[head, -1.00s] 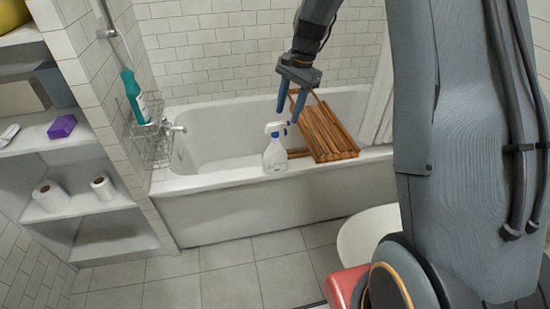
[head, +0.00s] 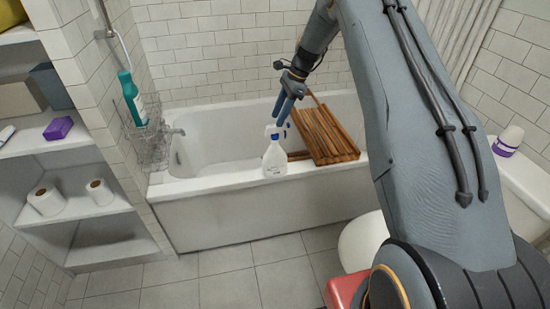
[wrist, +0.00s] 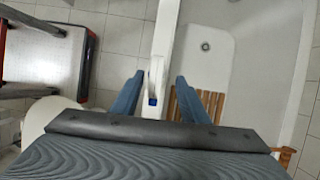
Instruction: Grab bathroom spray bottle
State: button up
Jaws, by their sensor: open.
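A white spray bottle (head: 274,158) with a blue-and-white trigger head stands upright on the front rim of the bathtub (head: 225,182). My gripper (head: 283,110) is open, with blue fingers pointing down just above and slightly behind the bottle's head in the head view. In the wrist view the bottle's head (wrist: 154,85) shows from above, between the two spread blue fingers of my gripper (wrist: 160,92). The fingers do not appear to touch it. Most of the bottle's body is hidden in the wrist view.
A wooden slatted rack (head: 328,135) leans over the tub rim just right of the bottle. A wire caddy (head: 150,145) with a teal bottle (head: 132,98) hangs at the left. Shelves (head: 75,208) with paper rolls stand far left. The floor before the tub is clear.

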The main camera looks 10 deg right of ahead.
jog(key=x, duration=0.1)
jog(key=p+x, duration=0.1)
jog(key=x, duration=0.1)
jog(key=p+x, duration=0.1)
jog(key=x, duration=0.1)
jog(key=shift+s, duration=0.3)
jog(key=shift+c, duration=0.2)
grip_shut()
jog(key=shift+r, duration=0.1)
dwell(0.8)
